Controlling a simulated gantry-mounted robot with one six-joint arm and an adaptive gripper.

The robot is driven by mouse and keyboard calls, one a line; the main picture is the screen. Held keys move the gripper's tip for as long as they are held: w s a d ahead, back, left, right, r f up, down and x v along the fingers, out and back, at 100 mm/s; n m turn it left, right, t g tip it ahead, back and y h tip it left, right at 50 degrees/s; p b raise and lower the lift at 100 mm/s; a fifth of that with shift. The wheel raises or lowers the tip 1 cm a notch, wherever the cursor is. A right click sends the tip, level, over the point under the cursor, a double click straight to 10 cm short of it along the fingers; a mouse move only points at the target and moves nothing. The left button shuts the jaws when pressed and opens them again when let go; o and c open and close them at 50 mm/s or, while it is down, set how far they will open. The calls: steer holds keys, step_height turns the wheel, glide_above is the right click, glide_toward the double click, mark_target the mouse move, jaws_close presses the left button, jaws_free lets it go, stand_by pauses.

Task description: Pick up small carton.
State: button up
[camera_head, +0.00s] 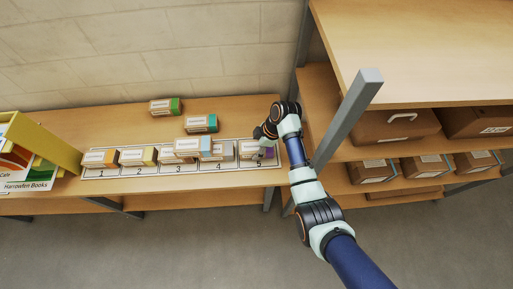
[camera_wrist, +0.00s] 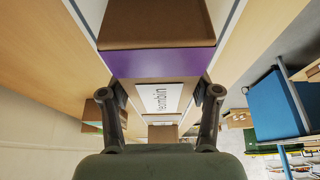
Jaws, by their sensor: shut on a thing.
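A small brown carton with a purple band and a white label (camera_head: 249,149) is at slot 5, at the right end of the numbered strip. In the wrist view its purple band (camera_wrist: 160,61) and printed label fill the middle. My gripper (camera_wrist: 164,95) has one finger on each side of this carton and is shut on it. In the head view my wrist hides part of the carton's right side and my fingers are hard to see. I cannot tell whether the carton rests on the strip or is just above it.
Other small cartons stand along the strip (camera_head: 160,171), including an orange-banded one (camera_head: 96,158) at slot 1. A green-banded carton (camera_head: 162,107) and a teal-banded carton (camera_head: 199,124) stand behind. A grey shelf post (camera_head: 350,110) rises close right of my arm. A yellow book box (camera_head: 45,142) is far left.

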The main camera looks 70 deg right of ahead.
mark_target(256, 146)
step_height(256, 146, up, 20)
steer(key=p, duration=0.6)
steer(key=shift+p, duration=0.4)
